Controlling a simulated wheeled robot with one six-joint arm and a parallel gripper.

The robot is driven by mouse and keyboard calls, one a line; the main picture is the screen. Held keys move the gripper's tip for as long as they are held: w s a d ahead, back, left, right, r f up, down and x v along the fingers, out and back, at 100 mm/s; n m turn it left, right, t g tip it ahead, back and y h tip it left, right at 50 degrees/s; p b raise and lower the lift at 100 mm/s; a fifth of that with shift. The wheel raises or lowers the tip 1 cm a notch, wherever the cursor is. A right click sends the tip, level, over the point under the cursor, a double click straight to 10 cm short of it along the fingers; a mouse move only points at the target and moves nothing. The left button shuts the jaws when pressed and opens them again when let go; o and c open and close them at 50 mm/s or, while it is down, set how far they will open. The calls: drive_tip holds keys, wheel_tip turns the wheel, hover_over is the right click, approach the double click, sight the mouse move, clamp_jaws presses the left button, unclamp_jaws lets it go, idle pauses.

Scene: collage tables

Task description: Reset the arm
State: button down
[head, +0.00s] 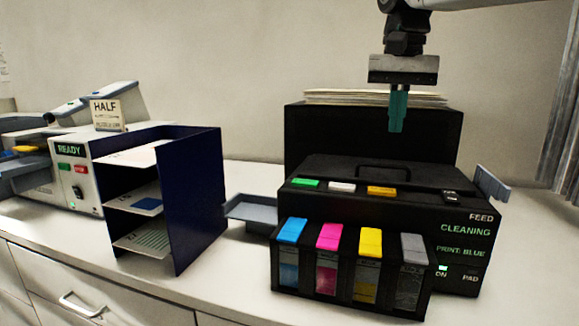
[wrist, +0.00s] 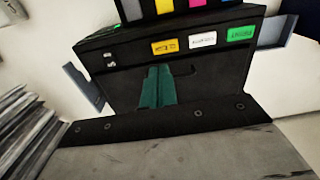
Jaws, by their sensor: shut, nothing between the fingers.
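My gripper (head: 397,128) hangs pointing down above the back part of the black printer (head: 345,185) in the head view. Its teal fingers are together and hold nothing. In the wrist view my gripper (wrist: 158,70) shows in front of the printer's dark top, and the printer (wrist: 120,70) appears upside down. The fingers look apart from the printer, though the exact gap is hard to judge. Behind the fingers in the head view, a stack of paper (head: 345,97) lies at the top of the printer's tall back part.
Ink tanks (head: 370,243) in blue, magenta, yellow and grey stand at the printer's front. A navy shelf rack (head: 198,200) holding sheets stands to the left, beside a white machine (head: 70,165) reading READY. A grey tray (head: 252,208) juts out between rack and printer.

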drive_tip(key=s+d+f+n+t, duration=0.1)
drive_tip(key=s+f+n, duration=0.3)
drive_tip(key=s+f, duration=2)
drive_tip(key=shift+s+d+f, duration=0.2)
drive_tip(key=shift+s+d, duration=0.5)
drive_tip(key=shift+s, duration=0.05)
idle(3.3)
